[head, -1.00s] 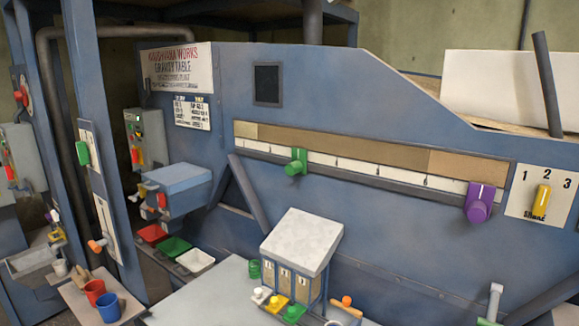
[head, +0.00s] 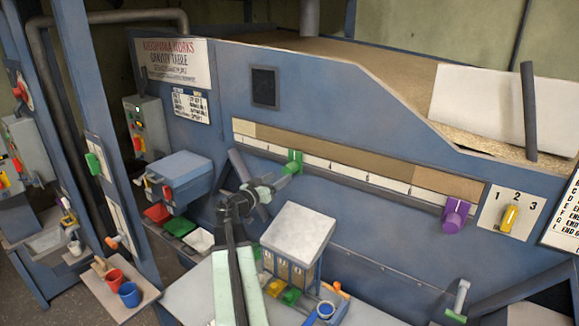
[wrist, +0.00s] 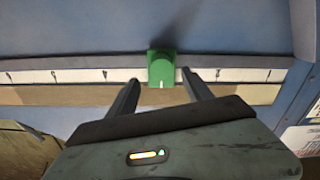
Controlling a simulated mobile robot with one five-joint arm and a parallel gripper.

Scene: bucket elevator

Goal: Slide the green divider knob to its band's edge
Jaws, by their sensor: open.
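The green divider knob (head: 293,161) sits on the white scale rail (head: 350,179) in the head view, right of the edge between the band's light left section (head: 244,128) and darker middle (head: 330,152). My gripper (head: 284,174) is in front of the knob, its jaws partly blurred with it there. The wrist view, turned upside down, shows the green knob (wrist: 162,68) between the two open fingers of my gripper (wrist: 160,82). A gap shows on each side. That view shows the section edge (wrist: 238,94) to the knob's right.
A purple knob (head: 457,213) is farther right on the rail, beside a yellow selector (head: 510,216). A blue box (head: 178,169) and small coloured trays (head: 180,227) stand left of my arm. A white-topped sample stand (head: 298,228) is below the rail.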

